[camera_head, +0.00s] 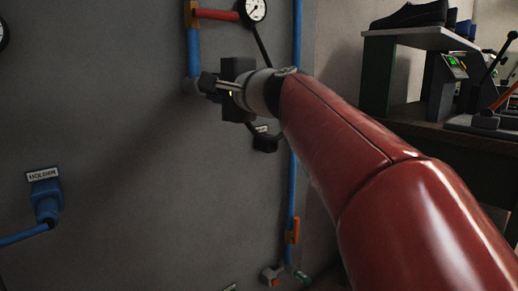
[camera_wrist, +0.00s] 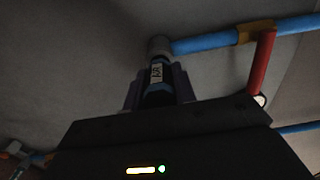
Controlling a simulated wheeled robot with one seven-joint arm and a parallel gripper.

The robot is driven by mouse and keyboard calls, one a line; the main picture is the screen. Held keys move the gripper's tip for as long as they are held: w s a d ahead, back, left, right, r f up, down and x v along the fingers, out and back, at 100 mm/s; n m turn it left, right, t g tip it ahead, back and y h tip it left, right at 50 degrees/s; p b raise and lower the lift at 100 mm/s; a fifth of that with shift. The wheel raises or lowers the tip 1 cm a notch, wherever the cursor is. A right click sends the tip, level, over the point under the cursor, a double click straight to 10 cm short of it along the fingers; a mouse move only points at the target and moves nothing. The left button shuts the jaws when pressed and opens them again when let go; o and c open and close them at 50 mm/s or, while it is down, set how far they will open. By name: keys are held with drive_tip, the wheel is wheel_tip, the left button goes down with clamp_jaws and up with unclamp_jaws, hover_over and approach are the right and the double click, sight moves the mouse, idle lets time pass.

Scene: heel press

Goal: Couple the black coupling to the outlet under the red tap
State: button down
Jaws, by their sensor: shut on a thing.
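The red tap (camera_head: 215,14) sits on an orange valve body in a blue pipe on the grey wall panel. Its grey outlet (camera_head: 190,86) is at the lower end of that pipe. In the wrist view the red tap (camera_wrist: 262,62) is at right and the outlet (camera_wrist: 158,44) is at top centre. My gripper (camera_head: 213,85) is shut on the black coupling (camera_head: 206,82). The coupling, with a white label and blue bands, shows between my fingers in the wrist view (camera_wrist: 157,87). Its front end lines up with the outlet and appears to meet it; I cannot tell whether it is locked.
A blue fitting labelled HOLDER (camera_head: 46,198) is on the panel at left. A gauge (camera_head: 253,9) is above my gripper, with a black line below it. Another blue pipe with an orange valve (camera_head: 292,230) runs down at right. A bench with shoes (camera_head: 410,15) stands at far right.

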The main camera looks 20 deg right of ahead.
drive_tip(key=shift+w+a, duration=0.25)
drive_tip(key=shift+w, duration=0.35)
drive_tip(key=c, duration=1.1)
unclamp_jaws()
drive_tip(key=shift+o, duration=0.2)
drive_tip(key=v, duration=0.8)
drive_tip(key=s+a+f+n+g+h+p, duration=0.1)
drive_tip(key=s+a+f+n+g, duration=0.2)
drive_tip(key=f, duration=0.6)
drive_tip(key=s+a+f+n+g+h+p, duration=0.1)
drive_tip(key=s+f+n+g, duration=0.3)
drive_tip(key=f, duration=0.4)
drive_tip(key=s+d+f+n+g+h+p, duration=0.1)
drive_tip(key=s+d+f+n+g+h, duration=0.1)
drive_tip(key=s+f, duration=0.4)
drive_tip(key=s+d+f+n+g+h+p, duration=0.1)
drive_tip(key=s+f+n, duration=0.4)
drive_tip(key=f, duration=0.6)
drive_tip(key=s+d+g+h, duration=0.1)
drive_tip(key=s, duration=0.1)
drive_tip(key=shift+s+f, duration=0.25)
drive_tip(key=shift+s, duration=0.05)
